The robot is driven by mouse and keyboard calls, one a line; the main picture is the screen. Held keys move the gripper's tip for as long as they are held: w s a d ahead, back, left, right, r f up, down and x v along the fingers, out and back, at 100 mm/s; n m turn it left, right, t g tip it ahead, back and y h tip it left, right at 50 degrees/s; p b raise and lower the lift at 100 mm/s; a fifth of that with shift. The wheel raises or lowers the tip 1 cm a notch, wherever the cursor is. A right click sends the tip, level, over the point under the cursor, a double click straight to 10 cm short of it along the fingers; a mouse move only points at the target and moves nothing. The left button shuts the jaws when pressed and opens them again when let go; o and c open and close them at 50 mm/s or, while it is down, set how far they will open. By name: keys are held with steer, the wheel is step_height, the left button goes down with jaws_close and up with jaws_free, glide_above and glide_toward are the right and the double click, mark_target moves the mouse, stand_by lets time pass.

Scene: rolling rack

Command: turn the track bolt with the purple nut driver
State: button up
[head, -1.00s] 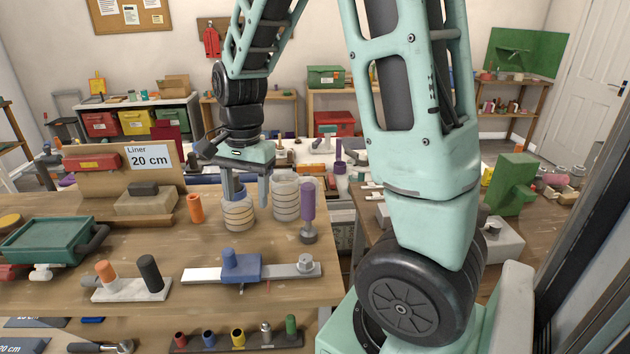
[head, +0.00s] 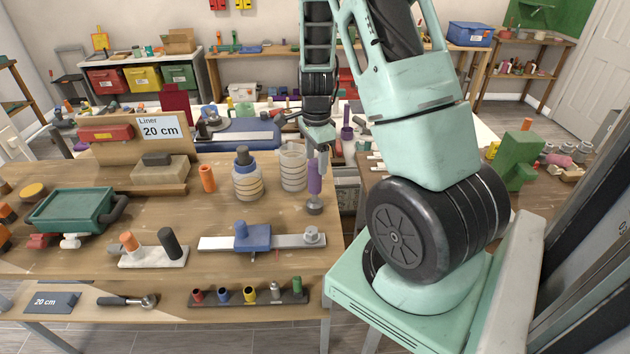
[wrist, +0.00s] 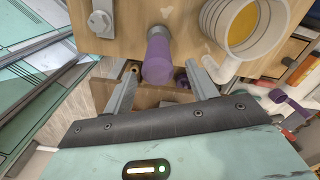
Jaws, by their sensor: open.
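The purple nut driver (head: 314,181) stands upright near the bench's right edge, its grey socket end down. My gripper (head: 319,152) is open at its upper end. In the wrist view the purple handle (wrist: 157,58) shows between the two spread fingers (wrist: 160,78), with gaps on both sides. The track bolt (head: 312,234) sits at the right end of a flat metal track (head: 280,241), in front of the driver. A blue block (head: 253,237) straddles the track. The bolt also shows at the wrist view's upper left (wrist: 101,20).
A similar jar (head: 247,182) with a blue collar and dark top is further left, by an orange cylinder (head: 207,178). Bare bench lies between jars and track.

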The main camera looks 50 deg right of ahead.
mark_target(315, 177)
steer(key=shift+a+f+p, duration=0.15)
steer(key=shift+f+p, duration=0.5)
steer(key=shift+f, duration=0.95)
steer(key=shift+a+f+p, duration=0.1)
steer(key=shift+f+p, duration=0.55)
steer(key=shift+f, duration=0.9)
jaws_close()
